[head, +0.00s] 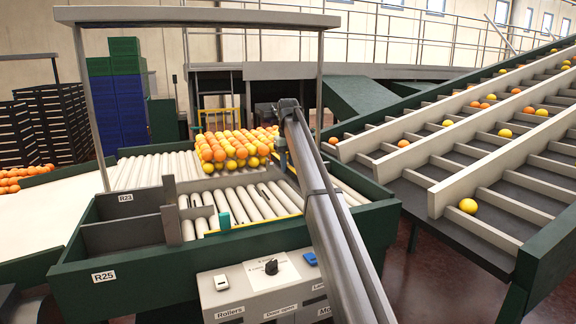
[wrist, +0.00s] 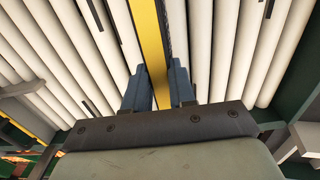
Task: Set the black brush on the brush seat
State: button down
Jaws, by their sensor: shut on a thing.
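My gripper (wrist: 160,88) is shut, with its two blue-grey fingers on either side of a long bar. The bar is the black brush (wrist: 168,35), showing a wide yellow face and a narrow dark edge on its right. It runs from between the fingers to the top of the wrist view, over the white rollers. In the head view my gripper (head: 281,148) is beside the orange pile at the back of the roller bed, largely hidden by my arm. I cannot make out the brush seat for certain in either view.
White rollers (head: 260,203) fill the green-framed bed, with a yellow strip (head: 265,222) along its near side. Oranges (head: 232,148) are piled behind. A small teal block (head: 224,220) stands at the near edge. A control box (head: 262,285) is in front, and a sloped conveyor (head: 460,150) is at right.

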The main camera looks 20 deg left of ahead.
jog(key=shift+f, duration=0.6)
jog(key=c, duration=0.8)
grip_release()
jog(key=shift+c, duration=0.2)
jog(key=shift+r, duration=0.1)
